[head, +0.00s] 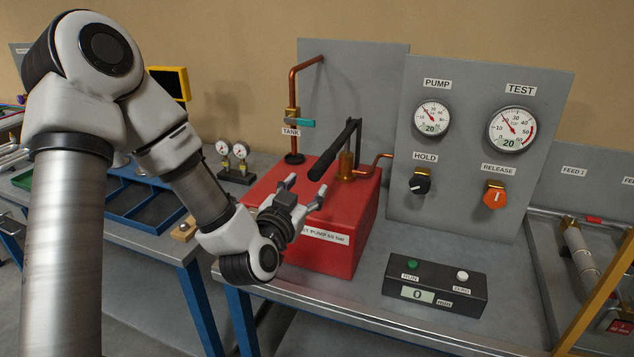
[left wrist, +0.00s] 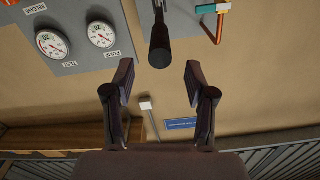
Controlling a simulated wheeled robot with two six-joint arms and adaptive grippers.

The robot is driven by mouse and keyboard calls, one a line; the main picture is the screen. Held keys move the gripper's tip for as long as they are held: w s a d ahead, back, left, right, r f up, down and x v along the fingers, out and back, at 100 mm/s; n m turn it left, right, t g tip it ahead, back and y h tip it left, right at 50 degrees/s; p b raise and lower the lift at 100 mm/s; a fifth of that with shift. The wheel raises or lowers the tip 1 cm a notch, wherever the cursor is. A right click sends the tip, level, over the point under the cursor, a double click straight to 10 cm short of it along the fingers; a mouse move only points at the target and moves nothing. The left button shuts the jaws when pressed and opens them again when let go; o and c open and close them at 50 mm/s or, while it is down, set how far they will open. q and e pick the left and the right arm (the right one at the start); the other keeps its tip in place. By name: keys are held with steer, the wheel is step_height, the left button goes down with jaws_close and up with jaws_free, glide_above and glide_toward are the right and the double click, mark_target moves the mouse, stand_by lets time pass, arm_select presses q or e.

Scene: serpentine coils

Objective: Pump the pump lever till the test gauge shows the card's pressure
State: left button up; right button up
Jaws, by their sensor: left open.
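The red test pump (head: 355,215) stands on the bench, and its black pump lever (head: 335,150) slants up over the top. In the left wrist view the lever's end (left wrist: 160,48) shows beyond the gap between the fingers. My left gripper (head: 303,188) is open and empty in front of the pump, below the lever and apart from it; it also shows in the left wrist view (left wrist: 159,85). The test gauge (head: 513,130) and the pump gauge (head: 432,119) both carry "20" on their faces. I do not see the card clearly. My right gripper is not in view.
A black hold knob (head: 419,184) and an orange release knob (head: 495,195) sit on the grey panel (head: 455,210). A teal tank valve handle (head: 300,122) is on the copper pipe. A run/zero box (head: 435,288) reading 0 lies on the bench front. Blue trays (head: 150,205) are at left.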

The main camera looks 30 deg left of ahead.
mark_target(317, 170)
arm_select(q)
steer(key=x, duration=0.2)
steer(key=p+x, duration=0.1)
steer(key=x, duration=0.1)
steer(key=p+x, duration=0.1)
steer(key=x, duration=0.1)
steer(key=shift+w+r, duration=0.3)
steer(key=shift+w, duration=0.1)
steer(key=shift+w+f, duration=0.1)
steer(key=shift+w, duration=0.1)
steer(key=shift+s, duration=0.15)
jaws_close()
steer(key=shift+r, duration=0.2)
